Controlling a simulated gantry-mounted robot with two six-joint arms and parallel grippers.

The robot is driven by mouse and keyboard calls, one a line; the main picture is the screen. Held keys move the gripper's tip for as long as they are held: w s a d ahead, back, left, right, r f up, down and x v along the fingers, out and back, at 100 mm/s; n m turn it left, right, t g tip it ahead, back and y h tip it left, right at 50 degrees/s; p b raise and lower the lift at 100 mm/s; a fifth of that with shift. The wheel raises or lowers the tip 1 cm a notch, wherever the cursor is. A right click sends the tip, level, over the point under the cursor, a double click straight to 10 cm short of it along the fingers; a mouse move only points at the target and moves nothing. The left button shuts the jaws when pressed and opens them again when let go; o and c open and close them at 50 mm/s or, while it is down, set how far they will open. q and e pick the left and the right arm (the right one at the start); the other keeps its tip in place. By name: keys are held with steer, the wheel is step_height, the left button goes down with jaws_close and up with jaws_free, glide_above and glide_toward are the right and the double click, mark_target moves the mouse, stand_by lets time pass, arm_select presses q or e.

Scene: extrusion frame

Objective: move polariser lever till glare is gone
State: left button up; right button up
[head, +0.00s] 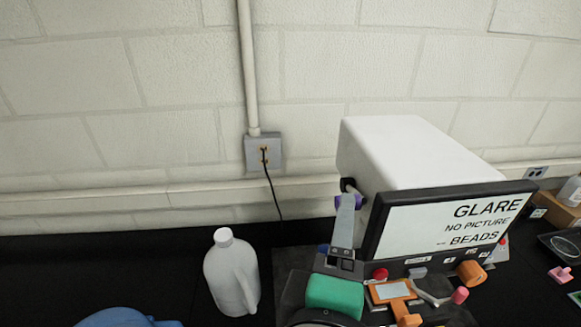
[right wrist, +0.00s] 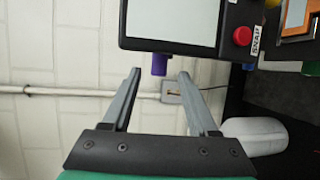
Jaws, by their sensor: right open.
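A white box-shaped instrument (head: 405,155) has a screen (head: 445,225) reading "GLARE", "NO PICTURE" and "-- BEADS". A purple lever (head: 358,202) sticks out at its left side, partly hidden by my right gripper (head: 345,200). In the right wrist view the purple lever (right wrist: 159,64) lies between and just beyond the tips of my right gripper (right wrist: 160,76). The two grey fingers are apart, with clear gaps either side of the lever and nothing held. My left gripper is not in view.
A white jug (head: 232,275) stands left of the instrument. A red button (head: 380,273), an orange-framed piece (head: 391,291) and an orange knob (head: 471,273) are near the screen's lower edge. A black cable (head: 271,190) hangs from a wall outlet (head: 263,153).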

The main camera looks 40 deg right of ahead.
steer(key=x, duration=0.9)
